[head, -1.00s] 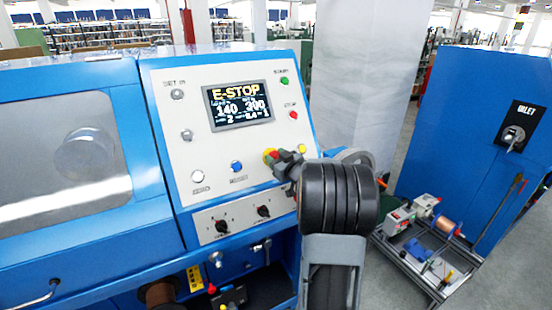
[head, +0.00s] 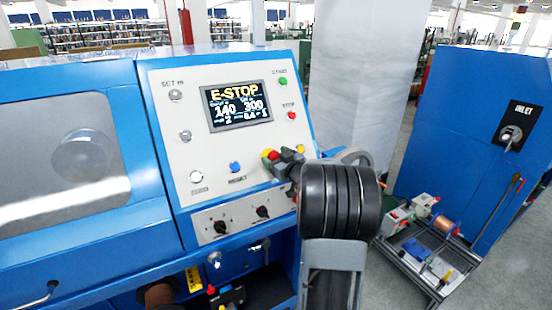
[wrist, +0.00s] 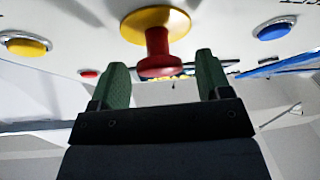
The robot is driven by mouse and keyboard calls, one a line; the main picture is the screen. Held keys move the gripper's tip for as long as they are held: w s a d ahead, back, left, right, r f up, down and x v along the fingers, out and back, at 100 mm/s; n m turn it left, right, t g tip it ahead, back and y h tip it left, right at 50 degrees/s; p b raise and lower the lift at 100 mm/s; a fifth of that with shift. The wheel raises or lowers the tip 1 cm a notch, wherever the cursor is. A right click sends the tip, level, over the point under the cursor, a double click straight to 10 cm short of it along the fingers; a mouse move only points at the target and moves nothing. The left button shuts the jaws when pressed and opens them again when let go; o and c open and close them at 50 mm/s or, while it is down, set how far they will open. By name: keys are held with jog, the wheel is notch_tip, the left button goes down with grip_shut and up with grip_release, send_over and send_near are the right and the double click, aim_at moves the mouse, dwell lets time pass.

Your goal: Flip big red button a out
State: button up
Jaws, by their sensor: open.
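The big red button (wrist: 160,52) is a red mushroom head on a short stem over a yellow collar (wrist: 148,22), on the white control panel (head: 155,110). In the wrist view my gripper (wrist: 160,72) is open, with one green finger on each side of the red head. I cannot tell whether the fingers touch it. In the head view the red button (head: 274,155) shows at the panel's lower right, partly covered by my gripper (head: 281,160). The screen (head: 238,106) on the panel reads E-STOP.
A yellow button (wrist: 25,43) and a blue button (wrist: 275,30) flank the red one in the wrist view. Two black knobs (head: 262,212) sit on the lower panel. A blue cabinet (head: 455,150) and a metal-framed cart (head: 425,245) stand at the right.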

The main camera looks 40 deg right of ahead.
jog(key=s+b, duration=0.2)
jog(key=s, duration=1.1)
jog(key=shift+s+a, duration=0.15)
jog(key=shift+s, duration=0.25)
jog(key=s+d+f+m+g+h, duration=0.3)
jog(key=d+f+m+g+h, duration=0.15)
jog(key=d+h, duration=0.25)
jog(key=s+a+f+m+g, duration=0.3)
jog(key=s+f+g, duration=0.15)
jog(key=g, duration=0.25)
jog(key=s+a+n+g+y, duration=0.2)
jog(key=a+n+y, duration=0.3)
jog(key=a, duration=2.5)
jog(key=shift+a+n+g+y, duration=0.3)
jog(key=shift+n+g+y, duration=0.05)
jog(key=shift+y, duration=0.85)
